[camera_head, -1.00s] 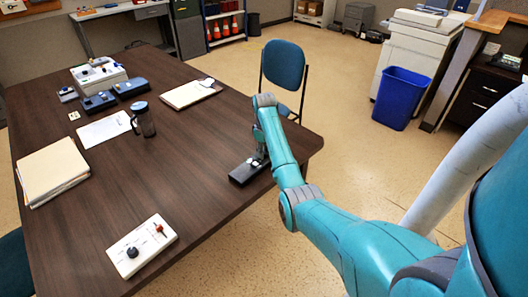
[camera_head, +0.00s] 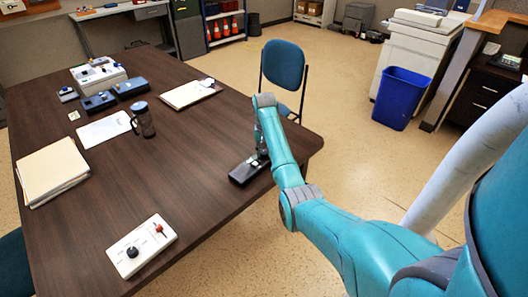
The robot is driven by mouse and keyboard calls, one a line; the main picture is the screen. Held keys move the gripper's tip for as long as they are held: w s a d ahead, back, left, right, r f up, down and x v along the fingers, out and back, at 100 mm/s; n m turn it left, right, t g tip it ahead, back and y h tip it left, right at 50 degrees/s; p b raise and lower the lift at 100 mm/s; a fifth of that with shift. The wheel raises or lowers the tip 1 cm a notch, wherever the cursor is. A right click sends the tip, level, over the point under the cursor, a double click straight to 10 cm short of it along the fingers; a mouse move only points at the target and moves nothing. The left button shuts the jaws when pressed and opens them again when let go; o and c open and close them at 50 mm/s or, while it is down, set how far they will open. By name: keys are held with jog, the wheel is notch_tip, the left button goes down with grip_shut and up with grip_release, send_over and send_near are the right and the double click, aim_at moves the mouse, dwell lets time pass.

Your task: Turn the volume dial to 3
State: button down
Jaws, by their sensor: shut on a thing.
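A small dark box (camera_head: 243,175) lies near the right edge of the brown table. My gripper (camera_head: 260,158) points down over the far end of this box. It is shut on a small part at the box's top, which looks like the volume dial. The dial itself is hidden by the fingers and my arm, so its setting cannot be read. A white panel (camera_head: 158,247) with a black knob (camera_head: 132,252) and a small red knob (camera_head: 159,228) lies at the table's near edge, apart from my gripper.
The table (camera_head: 200,145) also bears a dark jug (camera_head: 144,121), folders (camera_head: 52,170), a clipboard (camera_head: 188,94), a white device (camera_head: 98,74) and dark blue boxes. A blue chair (camera_head: 283,64) stands behind my arm. A blue bin (camera_head: 400,97) stands to the right.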

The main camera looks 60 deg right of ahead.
aim_at(264, 153)
jog(key=shift+m, duration=0.8)
jog(key=c, duration=0.8)
grip_release()
jog(key=shift+r, duration=0.1)
notch_tip(264, 153, up, 7)
jog(key=shift+r, duration=0.15)
